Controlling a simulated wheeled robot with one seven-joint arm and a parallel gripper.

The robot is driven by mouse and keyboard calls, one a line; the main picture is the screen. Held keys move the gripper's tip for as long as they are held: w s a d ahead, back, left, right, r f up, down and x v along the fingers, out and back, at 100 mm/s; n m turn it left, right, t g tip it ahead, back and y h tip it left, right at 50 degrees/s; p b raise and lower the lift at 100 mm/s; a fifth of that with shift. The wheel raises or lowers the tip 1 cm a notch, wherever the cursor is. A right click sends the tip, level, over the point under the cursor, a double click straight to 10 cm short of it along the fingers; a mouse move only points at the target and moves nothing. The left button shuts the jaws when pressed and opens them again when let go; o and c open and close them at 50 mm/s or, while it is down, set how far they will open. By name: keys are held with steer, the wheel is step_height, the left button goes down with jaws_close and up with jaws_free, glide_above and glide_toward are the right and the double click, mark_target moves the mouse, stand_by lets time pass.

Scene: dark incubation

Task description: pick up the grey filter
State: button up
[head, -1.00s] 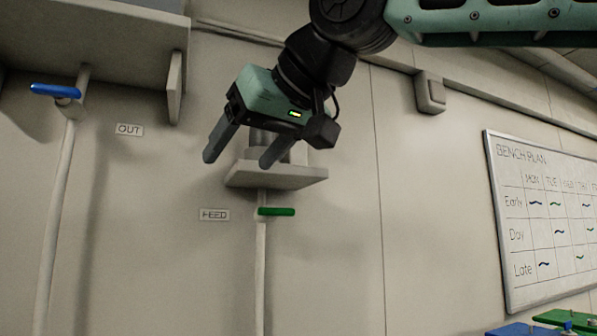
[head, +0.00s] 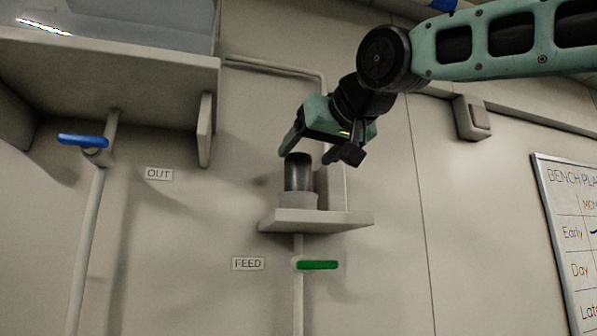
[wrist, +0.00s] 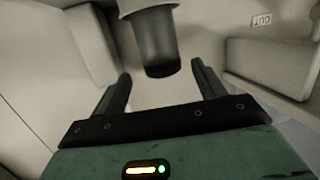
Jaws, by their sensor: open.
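The grey filter (head: 299,172) is a dark grey cylinder standing upright in a pale collar on a small wall shelf (head: 340,220). In the wrist view the filter (wrist: 157,45) shows just beyond the fingers, roughly midway between them. My gripper (head: 309,150) is open and empty, close to the filter's top in the head view. Both fingers show in the wrist view (wrist: 162,85), apart on either side. I cannot tell whether either finger touches the filter.
A green valve handle (head: 318,265) and the FEED label (head: 248,264) sit below the shelf. A blue handle (head: 82,140) is under a large wall tank (head: 110,65) at left. A whiteboard (head: 572,230) hangs at right. A pipe (head: 290,70) runs along the wall.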

mark_target(294, 167)
steer(key=p+x, duration=0.4)
steer(key=x, duration=0.1)
steer(key=shift+s+a+r, duration=0.1)
steer(key=shift+a, duration=0.1)
steer(key=shift+w+a+f, duration=0.2)
steer(key=shift+w+f, duration=0.1)
steer(key=shift+w, duration=0.2)
steer(key=c, duration=1.1)
